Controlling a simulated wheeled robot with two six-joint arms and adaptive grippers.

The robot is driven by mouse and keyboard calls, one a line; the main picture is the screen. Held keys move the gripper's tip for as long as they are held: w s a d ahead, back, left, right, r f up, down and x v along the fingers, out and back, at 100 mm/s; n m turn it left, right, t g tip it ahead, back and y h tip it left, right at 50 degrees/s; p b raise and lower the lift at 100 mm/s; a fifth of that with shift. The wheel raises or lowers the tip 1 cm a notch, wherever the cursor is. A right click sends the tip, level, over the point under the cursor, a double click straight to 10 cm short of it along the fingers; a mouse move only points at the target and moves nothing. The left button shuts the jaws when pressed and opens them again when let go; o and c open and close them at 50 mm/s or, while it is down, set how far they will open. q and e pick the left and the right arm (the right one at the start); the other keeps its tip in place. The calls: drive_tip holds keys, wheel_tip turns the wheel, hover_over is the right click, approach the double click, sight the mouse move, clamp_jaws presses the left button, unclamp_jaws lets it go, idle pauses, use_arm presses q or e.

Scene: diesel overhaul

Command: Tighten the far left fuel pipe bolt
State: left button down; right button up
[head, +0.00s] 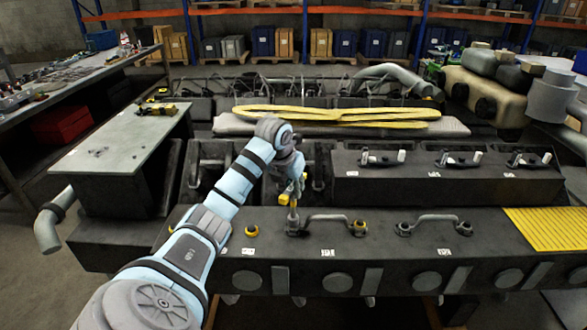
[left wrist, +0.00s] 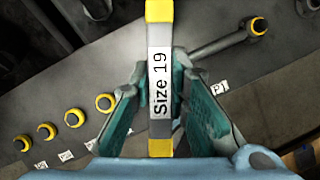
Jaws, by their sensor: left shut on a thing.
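My left gripper (head: 291,188) is shut on a grey tool with yellow bands, the wrench (head: 292,209). In the left wrist view the wrench (left wrist: 159,85) is labelled "Size 19" and stands between the two fingers of the gripper (left wrist: 160,66). In the head view the wrench points down at the left end of the left fuel pipe (head: 328,217). I cannot tell whether it touches the bolt there. The pipe's right end has a yellow-ringed bolt (head: 359,227). In the left wrist view the wrench hides the near end of the pipe (left wrist: 222,43). My right gripper is out of view.
A second fuel pipe (head: 436,217) lies to the right, with dark ends. A yellow-ringed fitting (head: 251,231) sits left of the wrench. A raised dark engine cover (head: 440,186) stands behind. A metal-topped table (head: 118,140) is at the left. A yellow grating (head: 550,229) is at the right.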

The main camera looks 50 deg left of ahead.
use_arm(q)
drive_tip(key=m+h, duration=0.1)
drive_tip(key=m, duration=0.2)
drive_tip(key=m+h, duration=0.1)
drive_tip(key=m, duration=0.1)
drive_tip(key=shift+a+m+h, duration=0.15)
drive_tip(key=shift+m+h, duration=0.15)
drive_tip(key=shift+m, duration=0.1)
drive_tip(key=m+h, duration=0.1)
drive_tip(key=m, duration=0.3)
drive_tip(key=shift+m+h, duration=0.3)
drive_tip(key=shift+h, duration=0.1)
drive_tip(key=m+g, duration=0.1)
drive_tip(key=m, duration=0.1)
drive_tip(key=shift+w+m+h, duration=0.1)
drive_tip(key=shift+m+h, duration=0.2)
drive_tip(key=shift+h, duration=0.1)
